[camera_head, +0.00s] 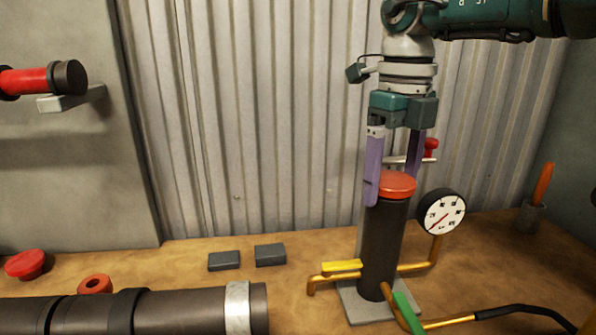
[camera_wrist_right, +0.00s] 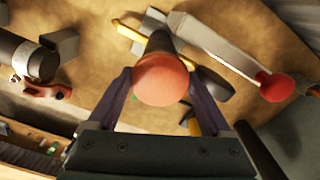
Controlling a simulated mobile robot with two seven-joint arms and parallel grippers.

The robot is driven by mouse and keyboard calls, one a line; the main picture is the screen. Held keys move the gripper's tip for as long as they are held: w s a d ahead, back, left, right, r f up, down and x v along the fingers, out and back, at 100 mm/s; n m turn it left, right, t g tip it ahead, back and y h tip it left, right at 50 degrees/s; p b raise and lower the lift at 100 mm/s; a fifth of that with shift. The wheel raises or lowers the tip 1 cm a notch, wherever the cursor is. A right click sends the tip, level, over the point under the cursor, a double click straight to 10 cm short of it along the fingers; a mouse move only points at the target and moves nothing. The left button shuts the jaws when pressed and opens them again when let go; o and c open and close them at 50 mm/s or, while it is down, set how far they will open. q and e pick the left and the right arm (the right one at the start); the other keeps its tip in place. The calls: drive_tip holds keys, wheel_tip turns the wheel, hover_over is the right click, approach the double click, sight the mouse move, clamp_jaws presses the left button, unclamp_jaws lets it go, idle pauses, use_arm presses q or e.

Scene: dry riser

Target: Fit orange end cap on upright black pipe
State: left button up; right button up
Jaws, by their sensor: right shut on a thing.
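The upright black pipe (camera_head: 381,240) stands on a grey base plate at the right of the head view. The orange end cap (camera_head: 397,184) sits at the top of the pipe, level as far as I can see. My right gripper (camera_head: 393,190) points down from above and is shut on the cap, with one purple finger on each side. In the right wrist view the cap (camera_wrist_right: 161,79) lies between the fingers, with the pipe (camera_wrist_right: 160,43) behind it. I cannot tell how far the cap is seated. My left gripper is not in view.
A round gauge (camera_head: 442,214) and yellow pipework with a yellow lever (camera_head: 342,267) stand close to the pipe. A red knob (camera_head: 431,147) is behind the gripper. A large black pipe (camera_head: 180,312) lies at front left, near a red cap (camera_head: 25,264) and an orange ring (camera_head: 95,284).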

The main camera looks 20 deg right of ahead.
sight(392, 179)
drive_tip(key=shift+f, duration=0.4)
drive_tip(key=o, duration=1.4)
wheel_tip(392, 179, up, 10)
drive_tip(key=shift+b, duration=0.65)
